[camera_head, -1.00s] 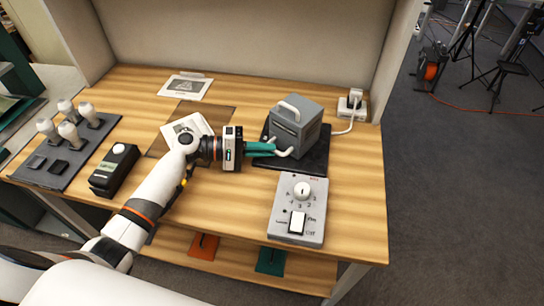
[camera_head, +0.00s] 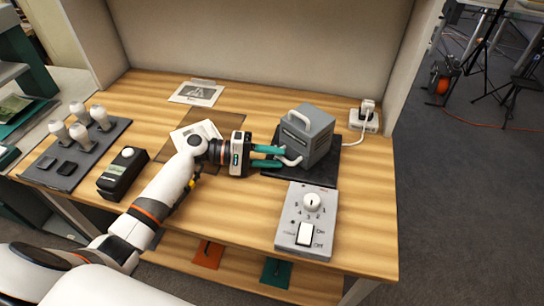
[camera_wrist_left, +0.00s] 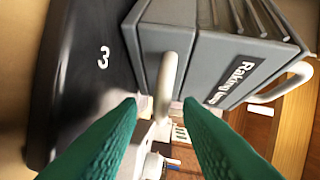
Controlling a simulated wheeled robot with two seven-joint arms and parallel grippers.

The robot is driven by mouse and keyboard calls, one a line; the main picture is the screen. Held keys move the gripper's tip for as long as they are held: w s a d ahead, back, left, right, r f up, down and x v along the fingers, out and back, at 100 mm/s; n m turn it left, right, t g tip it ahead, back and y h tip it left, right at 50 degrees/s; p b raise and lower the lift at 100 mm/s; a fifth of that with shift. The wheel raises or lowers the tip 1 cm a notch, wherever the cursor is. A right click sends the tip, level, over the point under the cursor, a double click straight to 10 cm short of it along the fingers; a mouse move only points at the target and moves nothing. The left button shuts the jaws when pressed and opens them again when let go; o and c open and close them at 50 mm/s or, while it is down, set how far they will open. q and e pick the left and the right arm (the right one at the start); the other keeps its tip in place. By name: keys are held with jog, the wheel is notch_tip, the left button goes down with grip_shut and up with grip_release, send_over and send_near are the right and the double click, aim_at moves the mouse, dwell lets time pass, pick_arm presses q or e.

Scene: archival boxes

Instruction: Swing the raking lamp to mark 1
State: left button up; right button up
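The raking lamp (camera_head: 308,137) is a grey box with a pale top handle, on a black base plate (camera_head: 325,175) on the bench. In the left wrist view the lamp (camera_wrist_left: 215,65) shows its "Raking lamp" label, and the base (camera_wrist_left: 85,85) bears a white 3. Other marks are hidden or unreadable. A pale curved lever (camera_head: 290,161) juts from the lamp's near left side. My left gripper (camera_head: 284,157) is open at this lever. In the left wrist view the lever (camera_wrist_left: 166,75) lies between the spread green fingers, with gaps visible. My right gripper is not in view.
A grey control box (camera_head: 307,220) with dial and switch stands in front of the lamp. A white socket (camera_head: 364,117) and cord are behind right. A black device (camera_head: 122,174) and a tray (camera_head: 98,150) with pale knobs stand left. Papers (camera_head: 197,93) lie at the back.

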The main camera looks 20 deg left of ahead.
pick_arm(q)
jog(key=shift+s+a, duration=0.2)
jog(key=shift+a, duration=0.25)
jog(key=b+v, duration=0.2)
jog(key=v, duration=0.9)
jog(key=shift+r, duration=0.15)
